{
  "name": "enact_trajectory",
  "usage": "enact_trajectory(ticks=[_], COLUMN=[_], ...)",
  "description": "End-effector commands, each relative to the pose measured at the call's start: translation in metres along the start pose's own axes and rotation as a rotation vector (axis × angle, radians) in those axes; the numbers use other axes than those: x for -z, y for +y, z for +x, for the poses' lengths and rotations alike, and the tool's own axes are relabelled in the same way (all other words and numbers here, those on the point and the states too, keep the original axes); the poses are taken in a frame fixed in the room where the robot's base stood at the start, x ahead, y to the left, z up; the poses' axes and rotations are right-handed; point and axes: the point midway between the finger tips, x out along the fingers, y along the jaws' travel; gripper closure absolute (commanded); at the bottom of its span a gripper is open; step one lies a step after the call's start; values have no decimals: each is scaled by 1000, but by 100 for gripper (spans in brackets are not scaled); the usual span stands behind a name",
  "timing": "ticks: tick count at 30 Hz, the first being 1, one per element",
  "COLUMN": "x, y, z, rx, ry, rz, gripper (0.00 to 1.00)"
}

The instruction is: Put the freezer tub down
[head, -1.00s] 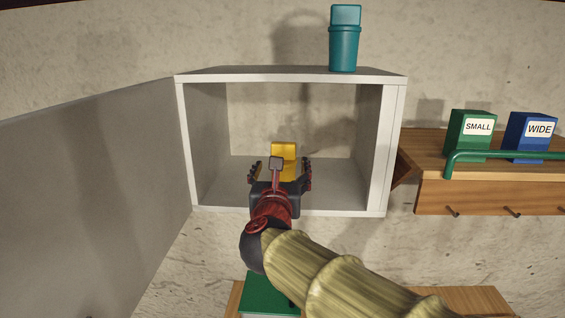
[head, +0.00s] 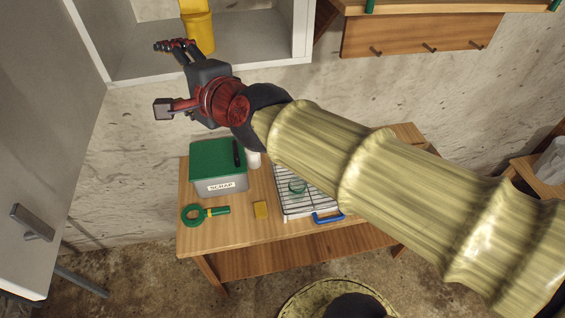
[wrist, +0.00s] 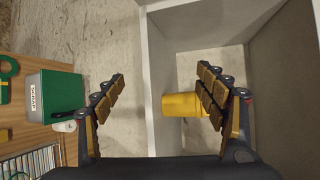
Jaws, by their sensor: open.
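The yellow freezer tub (head: 200,32) stands on the floor of the open grey cabinet (head: 245,45), near its front, and its top is cut off by the frame edge. In the wrist view the tub (wrist: 180,104) shows beyond my right-hand finger, partly hidden by it. My gripper (head: 174,45) is open and empty, in front of the cabinet's lower front edge.
The open cabinet door (head: 40,130) hangs at the left. Below, a wooden bench (head: 240,232) holds a green-lidded SCRAP box (head: 218,182), a green magnifier-like ring (head: 195,215), a yellow block (head: 261,210) and a wire rack (head: 290,205). A hook rail (head: 420,35) is at upper right.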

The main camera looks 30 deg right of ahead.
Motion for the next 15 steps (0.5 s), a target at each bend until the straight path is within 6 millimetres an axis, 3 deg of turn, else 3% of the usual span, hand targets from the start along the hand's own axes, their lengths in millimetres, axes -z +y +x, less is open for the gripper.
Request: enact_trajectory(ticks=[3, 6, 9, 12, 15], x=[10, 30, 56, 79, 92], y=[69, 131, 181, 214, 231], z=[-37, -77, -119, -154, -175], rx=[-214, -412, -592, -730, -813], ry=[-74, -165, -266, -359, -423], rz=[-481, -860, -1151, -1343, -1443], gripper=[28, 28, 28, 28, 28])
